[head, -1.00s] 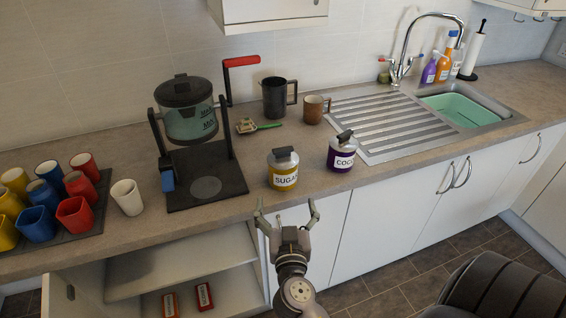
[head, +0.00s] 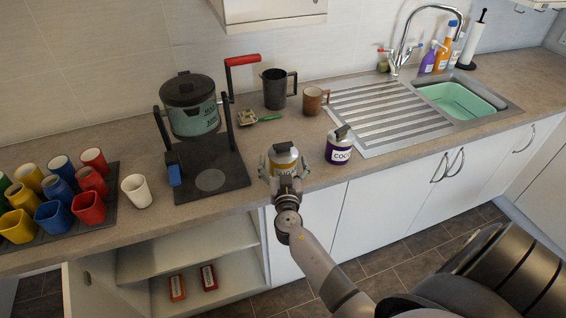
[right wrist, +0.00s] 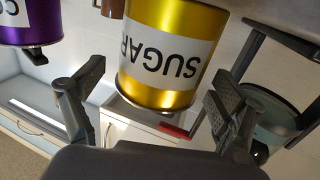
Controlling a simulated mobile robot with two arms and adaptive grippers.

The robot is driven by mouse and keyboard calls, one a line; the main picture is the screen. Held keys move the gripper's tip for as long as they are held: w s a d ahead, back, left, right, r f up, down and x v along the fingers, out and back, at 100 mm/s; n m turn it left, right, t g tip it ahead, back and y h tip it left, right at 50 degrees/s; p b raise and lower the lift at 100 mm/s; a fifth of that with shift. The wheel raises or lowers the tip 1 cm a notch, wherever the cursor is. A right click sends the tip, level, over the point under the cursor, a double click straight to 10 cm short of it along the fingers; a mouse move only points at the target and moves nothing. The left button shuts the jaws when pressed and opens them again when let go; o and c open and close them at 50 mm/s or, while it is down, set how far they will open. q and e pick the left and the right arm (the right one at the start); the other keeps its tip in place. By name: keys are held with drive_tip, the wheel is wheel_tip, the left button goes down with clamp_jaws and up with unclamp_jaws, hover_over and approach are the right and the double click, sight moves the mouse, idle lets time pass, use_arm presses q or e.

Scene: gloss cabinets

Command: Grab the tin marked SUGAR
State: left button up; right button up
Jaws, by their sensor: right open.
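The SUGAR tin (head: 284,155) is yellow with a white label and a dark lid piece, standing on the counter near its front edge. In the right wrist view the SUGAR tin (right wrist: 172,48) appears upside down, filling the top middle. My right gripper (head: 284,170) is open at the front of the tin, one finger toward each side. In the right wrist view the open fingers (right wrist: 158,85) show left and right of the tin, with a gap on the left; contact on the right cannot be told. My left gripper is not in view.
A purple COCOA tin (head: 338,150) stands close to the right, also in the right wrist view (right wrist: 28,22). A coffee maker (head: 190,105) stands to the left, with a white cup (head: 136,191) beside it. A brown mug (head: 313,101) and dark mug (head: 274,88) stand behind.

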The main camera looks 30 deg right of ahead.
drive_tip(key=shift+x, duration=1.2)
drive_tip(key=shift+c, duration=0.2)
drive_tip(key=c, duration=1.5)
drive_tip(key=shift+r, duration=0.15)
